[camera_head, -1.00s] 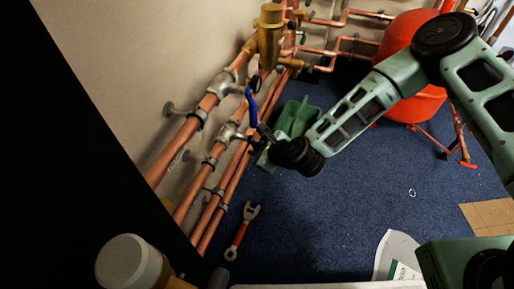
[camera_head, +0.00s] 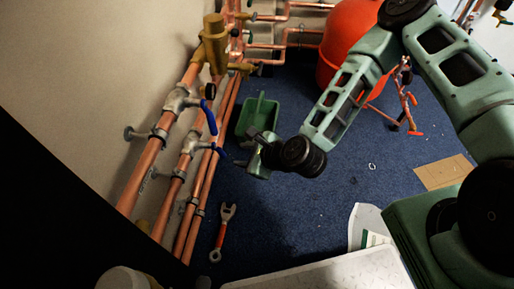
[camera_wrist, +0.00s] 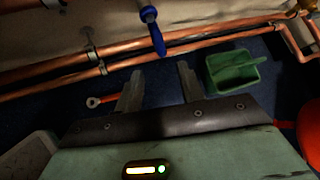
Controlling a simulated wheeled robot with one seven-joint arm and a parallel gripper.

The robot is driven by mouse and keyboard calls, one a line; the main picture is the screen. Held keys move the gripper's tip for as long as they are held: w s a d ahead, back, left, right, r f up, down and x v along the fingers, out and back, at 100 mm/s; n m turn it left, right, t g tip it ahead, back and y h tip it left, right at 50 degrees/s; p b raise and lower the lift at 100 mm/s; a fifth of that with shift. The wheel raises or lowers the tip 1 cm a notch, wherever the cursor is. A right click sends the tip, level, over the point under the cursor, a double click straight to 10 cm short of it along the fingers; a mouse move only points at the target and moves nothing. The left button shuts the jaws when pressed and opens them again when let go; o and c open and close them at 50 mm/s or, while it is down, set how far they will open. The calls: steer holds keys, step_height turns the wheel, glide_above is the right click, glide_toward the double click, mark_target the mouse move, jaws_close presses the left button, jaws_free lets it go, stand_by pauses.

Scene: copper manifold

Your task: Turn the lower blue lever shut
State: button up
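Two blue levers sit on silver valves on the copper pipes at the left in the head view. The upper blue lever (camera_head: 208,117) slants down to the right. The lower blue lever (camera_head: 216,150) is small and sticks out to the right from the lower valve (camera_head: 190,144). My gripper (camera_head: 250,149) is a little to the right of the lower lever, apart from it. In the wrist view my gripper (camera_wrist: 160,86) is open and empty. One blue lever (camera_wrist: 153,35) hangs beyond the fingertips there; I cannot tell which one it is.
A green dustpan-like tray (camera_head: 258,114) lies on the blue carpet behind my gripper. A red-handled wrench (camera_head: 223,232) lies near the pipes. A red tank (camera_head: 348,45) stands at the back. A pale surface (camera_head: 320,275) is at the front. The carpet at right is mostly clear.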

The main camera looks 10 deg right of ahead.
mark_target(220, 151)
steer(key=p+v, duration=0.1)
steer(key=v, duration=0.4)
steer(key=shift+s+d+r, duration=0.1)
steer(key=shift+s+d, duration=0.05)
steer(key=c, duration=0.4)
steer(key=w+f+n+b, duration=0.1)
steer(key=w+f+n+t+b, duration=0.1)
steer(key=w+f+b, duration=0.1)
steer(key=w+f+n+t+y+b, duration=0.1)
steer(key=w+n, duration=0.1)
steer(key=shift+d+f+b, duration=0.3)
steer(key=shift+d+f, duration=0.1)
jaws_close()
steer(key=w+d+f+n+g+y+b, duration=0.15)
steer(key=w+f+n+y+b, duration=0.35)
steer(key=n+y+b, duration=0.85)
steer(key=w+a+n+h+b, duration=0.1)
steer(key=a+n+h+b, duration=0.2)
steer(key=a, duration=0.6)
steer(key=shift+w+r+h, duration=0.15)
steer(key=shift+w+h, duration=0.05)
steer(key=shift+h, duration=0.75)
